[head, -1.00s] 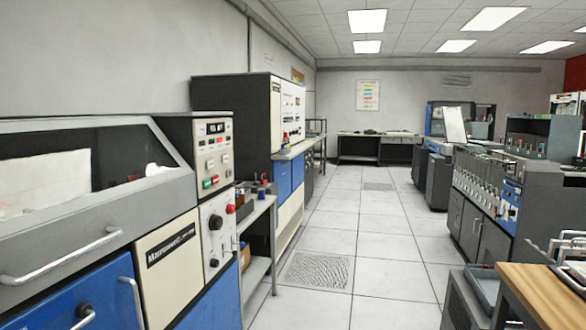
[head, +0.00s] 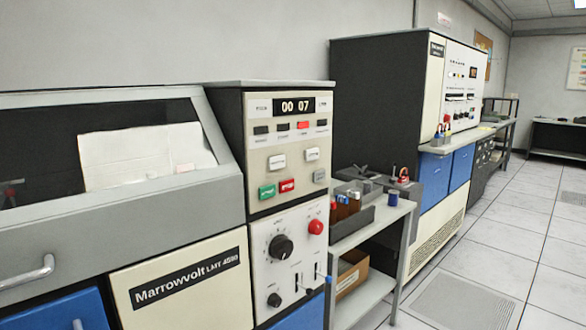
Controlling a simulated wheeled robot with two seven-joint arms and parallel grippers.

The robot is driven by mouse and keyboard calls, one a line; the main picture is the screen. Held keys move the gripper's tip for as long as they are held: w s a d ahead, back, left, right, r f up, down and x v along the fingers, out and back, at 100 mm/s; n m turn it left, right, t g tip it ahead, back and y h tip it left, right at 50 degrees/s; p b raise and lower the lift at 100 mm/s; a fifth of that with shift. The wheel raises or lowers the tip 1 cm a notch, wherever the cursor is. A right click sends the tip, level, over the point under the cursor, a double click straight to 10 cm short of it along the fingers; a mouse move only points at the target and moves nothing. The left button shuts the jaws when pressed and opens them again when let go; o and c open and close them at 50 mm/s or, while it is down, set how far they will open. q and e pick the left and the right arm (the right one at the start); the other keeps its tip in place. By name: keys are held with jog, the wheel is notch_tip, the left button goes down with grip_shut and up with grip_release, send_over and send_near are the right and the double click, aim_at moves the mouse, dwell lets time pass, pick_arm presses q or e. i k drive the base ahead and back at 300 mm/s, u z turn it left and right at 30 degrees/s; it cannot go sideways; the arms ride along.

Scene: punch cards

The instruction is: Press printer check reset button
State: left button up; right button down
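The printer (head: 225,213) stands at the left, with a cream nameplate panel (head: 187,290) reading "Marrowvolt". Its upper control panel (head: 291,190) faces me. A display (head: 297,106) reads "00 07". Below it is a row of small indicators, one of them lit red (head: 303,125). Under these are two white buttons (head: 277,162) (head: 312,154), a grey button (head: 319,175), a green button (head: 267,192) and a red button (head: 287,186). The small labels are too blurred to tell which is check reset. Neither of my grippers is in view.
A lower panel has a black knob (head: 280,248) and a round red button (head: 316,227). A grey shelf cart (head: 372,225) with small items stands right of the printer. A large cabinet (head: 385,100) is behind it. Tiled floor (head: 545,245) at the right is clear.

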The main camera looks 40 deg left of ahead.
aim_at(320, 175)
jog(key=u, duration=1)
jog(key=i, duration=0.9)
jog(key=u, duration=0.95)
